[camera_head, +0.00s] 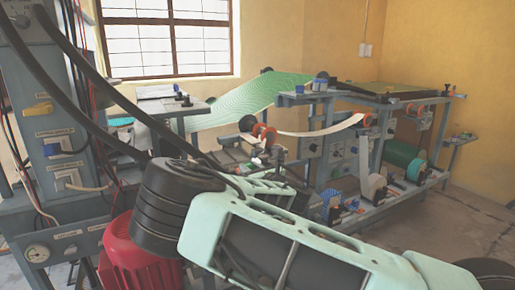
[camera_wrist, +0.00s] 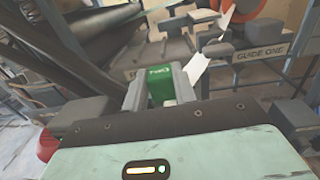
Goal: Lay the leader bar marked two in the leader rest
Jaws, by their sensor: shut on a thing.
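My gripper (camera_wrist: 160,86) is shut on a green block with white lettering, the leader bar (camera_wrist: 161,88), in the wrist view. The lettering is small and looks like "TWO". The grey fingers stand on both sides of the bar. A white strip (camera_wrist: 197,69) shows just right of the bar; I cannot tell whether it is joined to it. In the head view my arm hides most of the area around the gripper, and the bar cannot be made out there. I cannot pick out the leader rest with certainty in either view.
A plate marked "GUIDE ONE" (camera_wrist: 261,53) and an orange roller (camera_wrist: 264,9) are close on the right. A dark roller (camera_wrist: 85,45) lies at left. In the head view, a white web (camera_head: 325,132) and green sheet (camera_head: 247,98) span the machine; clear floor (camera_head: 455,215) is at right.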

